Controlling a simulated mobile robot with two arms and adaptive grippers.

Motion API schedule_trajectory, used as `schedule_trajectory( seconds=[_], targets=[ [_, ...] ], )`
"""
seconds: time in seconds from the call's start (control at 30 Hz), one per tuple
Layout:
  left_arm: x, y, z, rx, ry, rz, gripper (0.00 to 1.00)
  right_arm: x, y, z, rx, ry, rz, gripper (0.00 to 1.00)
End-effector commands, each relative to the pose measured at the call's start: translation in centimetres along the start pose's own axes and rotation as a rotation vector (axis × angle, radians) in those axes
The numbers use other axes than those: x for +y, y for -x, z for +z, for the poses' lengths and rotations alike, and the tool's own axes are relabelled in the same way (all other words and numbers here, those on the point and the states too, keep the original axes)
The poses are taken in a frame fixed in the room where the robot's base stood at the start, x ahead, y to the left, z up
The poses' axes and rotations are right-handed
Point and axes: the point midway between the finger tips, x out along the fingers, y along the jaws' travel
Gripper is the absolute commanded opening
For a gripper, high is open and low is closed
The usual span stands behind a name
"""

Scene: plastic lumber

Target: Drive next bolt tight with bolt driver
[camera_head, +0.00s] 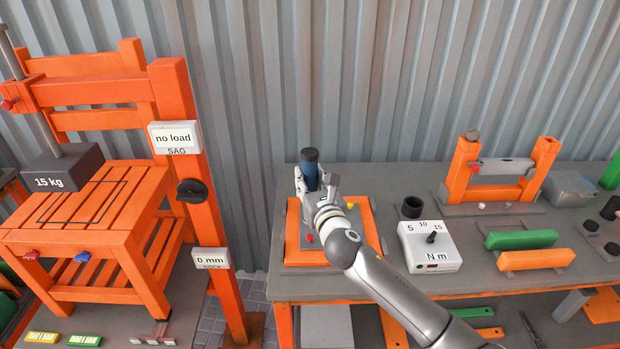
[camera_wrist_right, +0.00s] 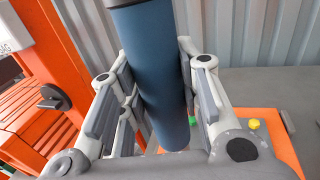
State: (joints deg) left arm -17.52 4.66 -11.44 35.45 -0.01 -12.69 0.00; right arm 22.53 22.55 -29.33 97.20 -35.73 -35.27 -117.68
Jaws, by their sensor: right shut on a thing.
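My right gripper (camera_head: 316,183) is shut on a dark blue cylinder (camera_head: 310,168), which looks like the bolt driver. It stands upright over an orange frame (camera_head: 367,232) on the workbench. In the right wrist view the blue driver (camera_wrist_right: 155,70) sits between the fingers of my gripper (camera_wrist_right: 158,95). A red bolt head (camera_head: 309,238) and a yellow one (camera_head: 350,205) show on the frame; a green one (camera_wrist_right: 193,121) shows in the wrist view. The driver's lower end is hidden, so I cannot tell whether it touches a bolt. My left gripper is out of view.
A white torque box (camera_head: 430,246) marked N m and a black cup (camera_head: 412,207) stand right of the frame. Green (camera_head: 521,239) and orange (camera_head: 536,259) bars lie further right. An orange bench with a 15 kg weight (camera_head: 62,168) stands at left.

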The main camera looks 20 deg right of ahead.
Motion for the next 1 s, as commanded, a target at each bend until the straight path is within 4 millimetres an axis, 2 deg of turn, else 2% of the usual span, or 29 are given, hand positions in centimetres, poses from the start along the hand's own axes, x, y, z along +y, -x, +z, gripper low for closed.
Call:
schedule_trajectory(
  seconds=[0.13,0.37,0.57,1.0],
  targets=[
    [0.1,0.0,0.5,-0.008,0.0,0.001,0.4,0.0,0.0,0.2,-0.004,0.0,0.001,0.0],
    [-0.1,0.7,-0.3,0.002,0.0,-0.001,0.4,0.0,0.1,0.5,-0.003,0.0,0.001,0.0],
    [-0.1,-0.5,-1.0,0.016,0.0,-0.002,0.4,0.0,0.1,-1.4,-0.003,0.0,0.0,0.0],
    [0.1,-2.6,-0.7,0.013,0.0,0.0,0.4,0.0,0.1,-4.5,-0.004,0.0,0.001,0.0]
  ],
)
